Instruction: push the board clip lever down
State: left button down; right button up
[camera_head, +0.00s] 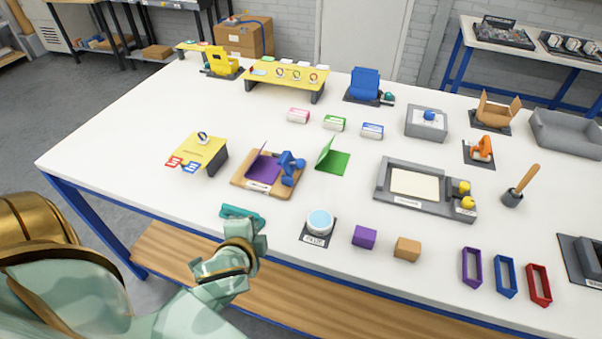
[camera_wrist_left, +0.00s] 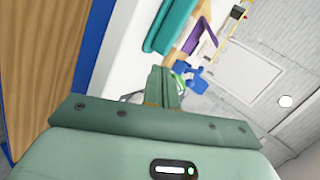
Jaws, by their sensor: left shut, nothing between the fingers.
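A wooden board (camera_head: 243,183) lies flat near the table's front left, with a purple folded sheet (camera_head: 264,168) on it. The blue clip (camera_head: 289,166) with its lever sits at the board's right side; the lever's exact angle is too small to tell. The board (camera_wrist_left: 188,37), purple sheet (camera_wrist_left: 204,38) and blue clip (camera_wrist_left: 189,76) also show in the left wrist view. My left gripper (camera_head: 258,232) is at the table's front edge, short of the board and apart from it. Its fingers (camera_wrist_left: 164,82) are shut with nothing between them. My right gripper is out of view.
A teal object (camera_head: 238,213) lies between my left gripper and the board. A round light-blue button (camera_head: 320,222) stands to the gripper's right, with a purple block (camera_head: 364,237) beyond. A green folded sheet (camera_head: 335,160) is right of the clip. White table (camera_head: 120,140) is bare to the left.

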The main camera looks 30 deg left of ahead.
pick_arm(q)
jog(key=w+m+t, duration=0.1)
jog(key=w, duration=0.1)
jog(key=w+m+t, duration=0.1)
jog(key=m, duration=0.1)
jog(key=w+r+m+t, duration=0.1)
jog(key=w+m, duration=0.1)
jog(key=shift+w+a+t+h, duration=0.35)
jog(key=shift+a+t+h, duration=0.05)
jog(key=w+m+t+h, duration=0.1)
jog(key=m, duration=0.1)
jog(key=w+m+h, duration=0.1)
jog(key=m, duration=0.1)
jog(key=w+d+m+t, duration=0.1)
jog(key=m, duration=0.1)
jog(key=shift+w+m+t+h, duration=0.1)
jog(key=shift+m+t+h, duration=0.2)
jog(key=shift+h, duration=0.1)
jog(key=shift+w+d+m+h, duration=0.2)
jog(key=shift+m+h, duration=0.2)
jog(key=shift+m, duration=0.3)
jog(key=w, duration=0.3)
jog(key=w+f, duration=0.1)
jog(key=w, duration=0.6)
jog(key=shift+a+f, duration=0.15)
